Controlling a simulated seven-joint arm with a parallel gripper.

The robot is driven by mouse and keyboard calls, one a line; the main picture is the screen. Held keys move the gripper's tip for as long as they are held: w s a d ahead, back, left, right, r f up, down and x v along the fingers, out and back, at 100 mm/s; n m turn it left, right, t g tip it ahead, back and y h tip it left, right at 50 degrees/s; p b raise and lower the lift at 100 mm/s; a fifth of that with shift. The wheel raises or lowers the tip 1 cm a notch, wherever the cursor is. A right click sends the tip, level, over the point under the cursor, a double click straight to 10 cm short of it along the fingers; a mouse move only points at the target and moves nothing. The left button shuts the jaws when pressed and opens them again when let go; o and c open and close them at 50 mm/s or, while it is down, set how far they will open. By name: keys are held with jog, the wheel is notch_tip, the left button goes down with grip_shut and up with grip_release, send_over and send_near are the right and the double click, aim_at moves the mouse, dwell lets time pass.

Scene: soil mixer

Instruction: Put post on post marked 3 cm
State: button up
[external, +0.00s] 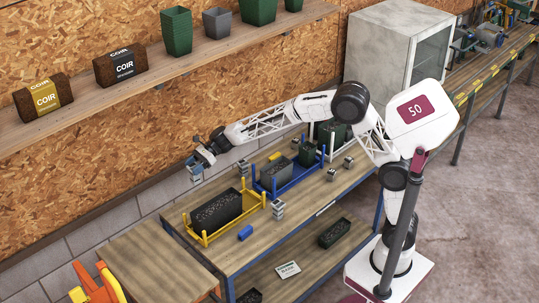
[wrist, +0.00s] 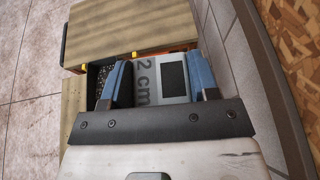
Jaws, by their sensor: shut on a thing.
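My gripper (external: 203,160) is high above the back left of the table, near the wall. Its blue fingers (wrist: 160,78) are shut on a grey post (wrist: 150,72) marked "2 cm", with a dark rectangle on its face. The held post also shows in the external view (external: 195,177), in the air and apart from the table. Other small grey posts stand on the table: one to the right of the yellow tray (external: 278,209), one behind it (external: 243,168), and two farther right (external: 331,175) (external: 348,162). Their marks are too small to read.
A yellow corner-posted tray (external: 205,239) holds a dark block (external: 216,209). A blue tray (external: 292,186) behind it holds a grey block (external: 277,171) and a green pot (external: 307,153). A blue piece (external: 245,232) lies in front. A shelf (external: 150,78) runs along the wall.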

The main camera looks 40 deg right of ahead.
notch_tip(320, 180, up, 4)
jog(key=shift+f, duration=0.2)
jog(key=s+d+r, duration=0.2)
jog(key=s+d, duration=1)
jog(key=s, duration=0.3)
jog(key=s+d+r, duration=0.1)
jog(key=s+d, duration=1.2)
jog(key=s, duration=0.2)
jog(key=s+d+f+g, duration=0.1)
jog(key=s+d+f, duration=0.15)
jog(key=s, duration=0.45)
jog(key=s+d+f, duration=0.1)
jog(key=s+d, duration=0.2)
jog(key=s, duration=0.4)
jog(key=shift+n, duration=0.4)
notch_tip(320, 180, down, 5)
jog(key=shift+w+r, duration=0.1)
jog(key=shift+w, duration=0.05)
jog(key=w+a+f, duration=0.1)
jog(key=w+a, duration=0.7)
jog(key=w, duration=0.5)
jog(key=shift+w+a+f, duration=0.2)
jog(key=shift+w+a, duration=0.05)
jog(key=shift+w, duration=0.05)
